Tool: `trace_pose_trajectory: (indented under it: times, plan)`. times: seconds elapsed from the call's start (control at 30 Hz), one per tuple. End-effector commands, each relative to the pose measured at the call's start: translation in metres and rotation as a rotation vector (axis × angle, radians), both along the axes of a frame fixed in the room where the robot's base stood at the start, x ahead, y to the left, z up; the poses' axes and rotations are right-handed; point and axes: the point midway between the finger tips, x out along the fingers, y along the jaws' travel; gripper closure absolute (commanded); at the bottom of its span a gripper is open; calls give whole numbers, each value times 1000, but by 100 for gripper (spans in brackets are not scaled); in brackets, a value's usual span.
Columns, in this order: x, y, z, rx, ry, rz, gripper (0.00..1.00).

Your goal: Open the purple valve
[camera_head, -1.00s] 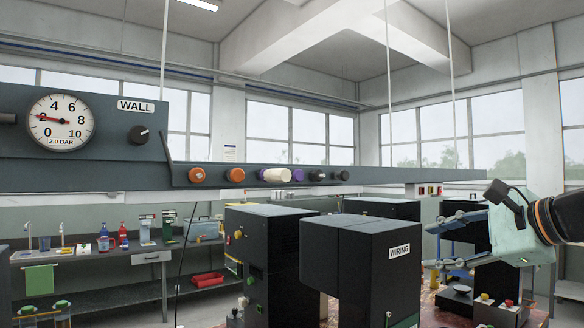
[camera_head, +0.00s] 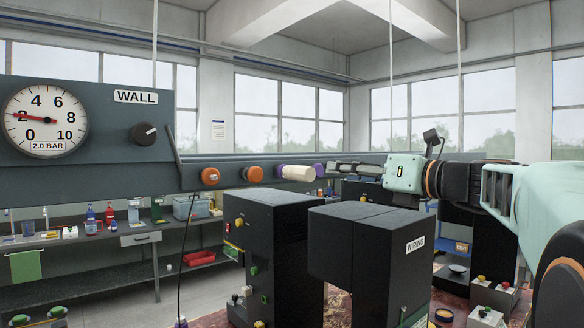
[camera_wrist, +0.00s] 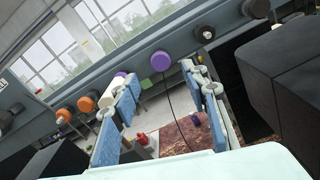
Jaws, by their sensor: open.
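Two purple knobs sit on the grey rail. The plain one (camera_wrist: 160,60) faces me in the wrist view, just beyond and between my open fingertips (camera_wrist: 160,76); I see no contact. The other purple one (camera_wrist: 120,75) carries a cream cylinder (camera_wrist: 109,91) and is partly hidden by my left finger. In the head view the cream cylinder (camera_head: 297,173) shows on its purple base (camera_head: 281,170). The plain purple knob (camera_head: 319,170) shows at the tips of my gripper (camera_head: 332,169), which points left along the rail.
Two orange knobs (camera_head: 210,176) lie left on the rail; dark knobs (camera_wrist: 205,33) lie right in the wrist view. A gauge (camera_head: 46,120) reads about 2, beside a WALL dial (camera_head: 144,133). Black boxes, one labelled WIRING (camera_head: 370,250), stand below my arm.

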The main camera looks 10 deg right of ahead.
Motion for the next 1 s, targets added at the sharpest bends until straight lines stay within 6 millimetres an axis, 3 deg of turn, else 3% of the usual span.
trace_pose_trajectory:
  times: [0.3,0.5,0.9,1.0]
  plan:
    - [50,34,1,-2,1,4,59]
    - [72,49,1,-3,-1,2,59]
    - [80,54,0,-4,-1,0,59]
    - [80,54,0,-4,-1,0,68]
